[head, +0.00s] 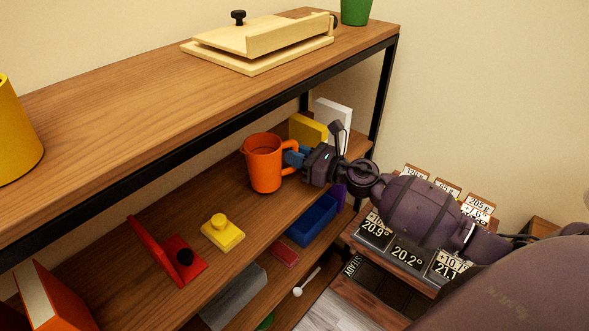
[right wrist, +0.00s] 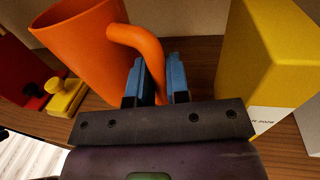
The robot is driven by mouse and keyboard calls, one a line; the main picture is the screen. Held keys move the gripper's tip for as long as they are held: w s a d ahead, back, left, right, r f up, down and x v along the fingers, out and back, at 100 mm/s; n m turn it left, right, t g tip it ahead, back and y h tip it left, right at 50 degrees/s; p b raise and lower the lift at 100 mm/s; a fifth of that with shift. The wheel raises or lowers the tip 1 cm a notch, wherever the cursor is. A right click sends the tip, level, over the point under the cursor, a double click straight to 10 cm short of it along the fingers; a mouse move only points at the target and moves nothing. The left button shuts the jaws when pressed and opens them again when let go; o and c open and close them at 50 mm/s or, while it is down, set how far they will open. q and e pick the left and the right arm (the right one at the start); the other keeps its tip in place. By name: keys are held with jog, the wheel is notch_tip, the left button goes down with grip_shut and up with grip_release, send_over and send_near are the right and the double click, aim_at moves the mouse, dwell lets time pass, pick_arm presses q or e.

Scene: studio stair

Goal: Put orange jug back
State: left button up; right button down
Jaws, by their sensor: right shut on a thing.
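The orange jug (head: 264,165) stands upright on the middle wooden shelf in the head view, with its handle toward the right. My right gripper (head: 290,158) reaches in from the right and is shut on the jug's handle. In the right wrist view the jug (right wrist: 88,50) is at the upper left, and its curved handle (right wrist: 140,42) runs down between the blue fingers of the gripper (right wrist: 158,80). The jug's base appears to be on or very close to the shelf; I cannot tell if it touches. My left gripper is not in view.
A yellow box (head: 307,130) and white box (head: 333,115) stand right of the jug. A yellow knobbed block (head: 222,236) and red bookend-like piece (head: 165,252) lie nearer on the shelf (head: 130,225).

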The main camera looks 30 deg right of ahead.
jog(key=shift+f, duration=0.5)
notch_tip(320, 180, down, 2)
jog(key=shift+f+b, duration=0.25)
jog(key=shift+b, duration=0.35)
jog(key=shift+f, duration=0.35)
jog(key=shift+w+a, duration=0.1)
jog(key=shift+w, duration=0.1)
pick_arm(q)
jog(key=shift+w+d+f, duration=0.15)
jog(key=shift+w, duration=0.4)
pick_arm(e)
jog(key=shift+f, duration=0.2)
jog(key=c, duration=1.1)
grip_release()
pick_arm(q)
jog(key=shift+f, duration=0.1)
